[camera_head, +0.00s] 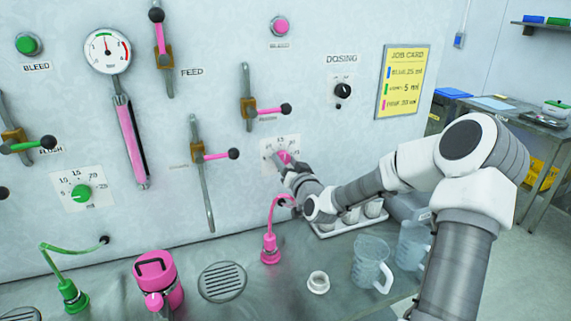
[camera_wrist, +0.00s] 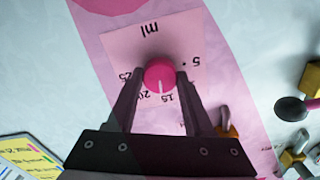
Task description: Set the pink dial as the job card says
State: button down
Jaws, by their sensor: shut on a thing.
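The pink dial (camera_wrist: 159,74) sits on a small plate (camera_wrist: 118,48) marked ml, seen upside down in the wrist view. My gripper (camera_wrist: 160,80) is shut on the dial, one finger on each side. The dial's white line points down in that view, near the marks 15 and 20. In the head view the dial (camera_head: 284,157) is partly hidden by my gripper (camera_head: 287,166). The job card (camera_head: 402,82) hangs at the upper right, with blue, green and pink lines. Its pink line looks like 30 ml, but is too small to be sure.
A green dial (camera_head: 82,193) is at the left and a black dosing knob (camera_head: 343,90) above right. A pink-handled lever (camera_head: 217,155) is close left of my gripper, another (camera_head: 268,111) just above. A pink spout (camera_head: 271,247) and clear jugs (camera_head: 371,262) stand below.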

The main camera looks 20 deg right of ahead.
jog(key=m+b, duration=0.1)
jog(key=m, duration=0.2)
jog(key=shift+m+b, duration=0.3)
jog(key=shift+m, duration=1.6)
jog(key=shift+c, duration=1.4)
grip_release()
jog(key=s, duration=1.7)
jog(key=shift+s+p, duration=0.25)
jog(key=shift+p, duration=0.05)
